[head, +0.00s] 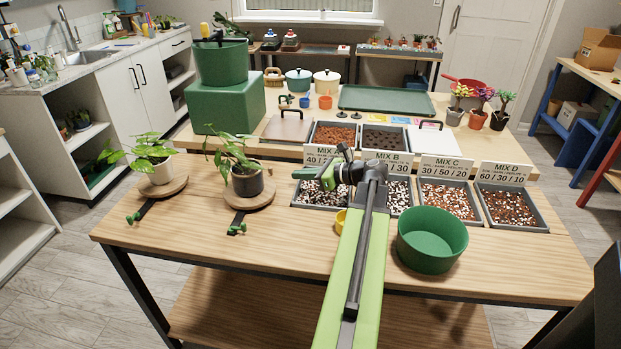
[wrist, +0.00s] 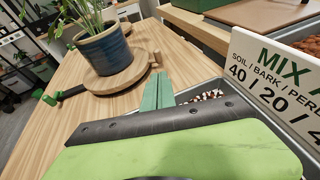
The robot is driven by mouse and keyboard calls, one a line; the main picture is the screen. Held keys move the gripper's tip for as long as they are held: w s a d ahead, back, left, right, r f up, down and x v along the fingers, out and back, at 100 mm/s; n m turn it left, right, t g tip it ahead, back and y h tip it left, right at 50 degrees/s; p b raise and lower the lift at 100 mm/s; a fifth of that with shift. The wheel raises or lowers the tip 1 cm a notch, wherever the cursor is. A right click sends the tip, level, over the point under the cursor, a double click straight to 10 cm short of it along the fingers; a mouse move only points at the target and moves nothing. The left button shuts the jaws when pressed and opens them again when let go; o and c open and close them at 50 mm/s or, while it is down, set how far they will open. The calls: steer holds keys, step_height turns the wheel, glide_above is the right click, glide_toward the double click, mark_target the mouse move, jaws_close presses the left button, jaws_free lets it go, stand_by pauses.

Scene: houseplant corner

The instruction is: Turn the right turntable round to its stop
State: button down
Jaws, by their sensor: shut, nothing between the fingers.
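The right turntable (head: 262,200) is a round wooden disc on the table, and it also shows in the wrist view (wrist: 128,82). A dark blue pot (head: 247,182) with a leafy plant stands on it. A small wooden peg (wrist: 154,56) stands at the disc's right edge in the wrist view. A dark bar with a green end piece (head: 237,229) reaches out from under the disc toward the table's front. My gripper (head: 325,178) is shut and empty, right of the disc and apart from it, over the Mix A tray; its green fingers (wrist: 158,88) point toward the disc.
The left turntable (head: 178,188) holds a white pot (head: 156,168). Mix trays with label cards stand right of my gripper; the Mix A card (wrist: 280,80) is close. A green bowl (head: 432,240) stands at the front right.

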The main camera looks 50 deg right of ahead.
mark_target(272, 172)
steer(key=x, duration=0.4)
steer(key=r+x, duration=0.1)
steer(key=x, duration=0.2)
steer(key=shift+w+a+r, duration=0.1)
steer(key=shift+w+r, duration=0.05)
steer(key=shift+w, duration=0.15)
